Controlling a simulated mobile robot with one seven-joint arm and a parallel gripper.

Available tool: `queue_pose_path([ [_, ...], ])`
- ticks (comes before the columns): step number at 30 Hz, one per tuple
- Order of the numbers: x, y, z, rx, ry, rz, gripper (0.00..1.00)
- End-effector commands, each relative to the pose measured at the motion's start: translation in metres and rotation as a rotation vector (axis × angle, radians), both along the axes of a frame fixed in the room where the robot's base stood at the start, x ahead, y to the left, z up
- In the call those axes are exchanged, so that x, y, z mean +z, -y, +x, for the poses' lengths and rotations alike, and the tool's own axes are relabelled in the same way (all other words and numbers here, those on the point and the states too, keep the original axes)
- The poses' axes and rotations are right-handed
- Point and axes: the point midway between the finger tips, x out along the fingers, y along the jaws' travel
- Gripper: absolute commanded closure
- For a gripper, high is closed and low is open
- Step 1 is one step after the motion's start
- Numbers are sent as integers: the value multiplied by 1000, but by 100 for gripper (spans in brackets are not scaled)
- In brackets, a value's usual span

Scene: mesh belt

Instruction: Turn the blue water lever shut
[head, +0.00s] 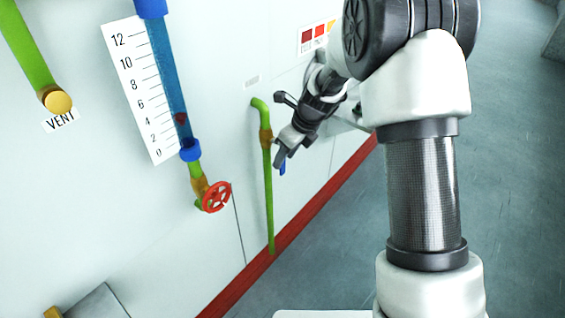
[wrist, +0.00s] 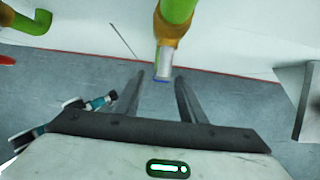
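The water lever shows as a small blue piece (head: 282,168) beside the green pipe, mostly hidden behind my gripper (head: 279,162) in the head view. In the wrist view a pale grey lever (wrist: 166,62) with a blue edge at its end hangs below a brass valve body (wrist: 175,28) on the green pipe. The valve body also shows in the head view (head: 266,138). My gripper (wrist: 160,77) is open, with its two fingers apart. The lever's end appears between the fingertips in the picture. I cannot tell whether either finger touches it.
To the left are a red handwheel (head: 216,197), a blue sight tube (head: 166,75) with a numbered scale (head: 137,85), and a green vent pipe (head: 27,45). A red strip (head: 300,222) edges the white wall. A grey block (wrist: 302,100) stands right. Open floor lies beyond.

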Motion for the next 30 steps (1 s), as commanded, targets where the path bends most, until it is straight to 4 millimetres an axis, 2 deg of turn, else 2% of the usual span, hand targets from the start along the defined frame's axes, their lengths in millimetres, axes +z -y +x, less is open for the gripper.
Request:
queue_pose_path([
  [1, -9, -3, 2, 0, -1, 1, 62],
  [6, -23, -7, 6, 0, 0, 0, 62],
  [17, -26, -9, 7, 0, 1, 0, 62],
  [21, -26, -9, 7, 0, 1, 0, 86],
  [24, -26, -9, 7, 0, 1, 0, 100],
  [30, -26, -9, 7, 0, 2, -1, 100],
])
